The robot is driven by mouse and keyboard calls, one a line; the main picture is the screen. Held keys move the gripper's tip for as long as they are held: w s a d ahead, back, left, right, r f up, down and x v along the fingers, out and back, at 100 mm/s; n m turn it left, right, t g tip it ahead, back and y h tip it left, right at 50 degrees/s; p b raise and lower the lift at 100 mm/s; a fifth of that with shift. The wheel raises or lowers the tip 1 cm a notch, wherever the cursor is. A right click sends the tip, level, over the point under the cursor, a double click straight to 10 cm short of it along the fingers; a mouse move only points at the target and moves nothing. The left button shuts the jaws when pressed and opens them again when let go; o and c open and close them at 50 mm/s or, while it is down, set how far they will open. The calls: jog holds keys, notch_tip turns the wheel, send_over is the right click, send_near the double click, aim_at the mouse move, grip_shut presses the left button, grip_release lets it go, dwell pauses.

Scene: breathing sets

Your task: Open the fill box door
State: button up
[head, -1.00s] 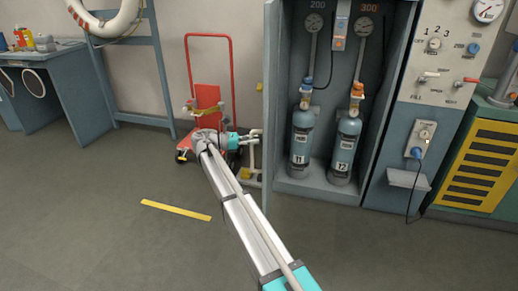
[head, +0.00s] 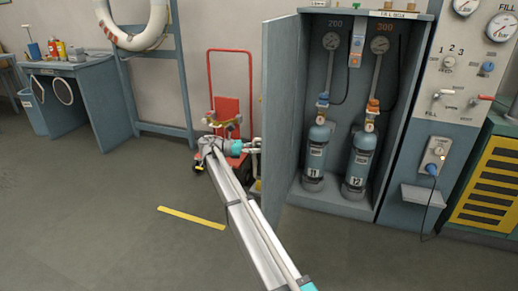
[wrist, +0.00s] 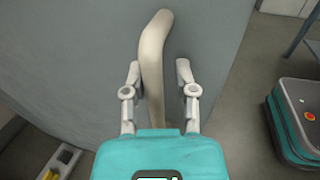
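The fill box (head: 400,14) is a tall grey-blue cabinet in the head view. Its door (head: 282,105) stands open at its left side, with the inner face showing. In the wrist view the door's grey outer face (wrist: 85,60) fills much of the picture. A pale bent handle (wrist: 153,45) stands out from it. My gripper (wrist: 158,66) has one finger on each side of the handle, with gaps visible, so it looks open around it. In the head view my gripper (head: 256,147) is at the door's outer side, small and partly unclear.
Two cylinders (head: 316,158) stand inside the box. A red hand trolley (head: 230,112) stands behind my arm, close to the gripper. A control panel (head: 455,75) is right of the box. Floor at the left, around a yellow strip (head: 190,217), is clear.

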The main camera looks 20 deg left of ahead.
jog(key=shift+o, duration=1)
jog(key=shift+w, duration=0.1)
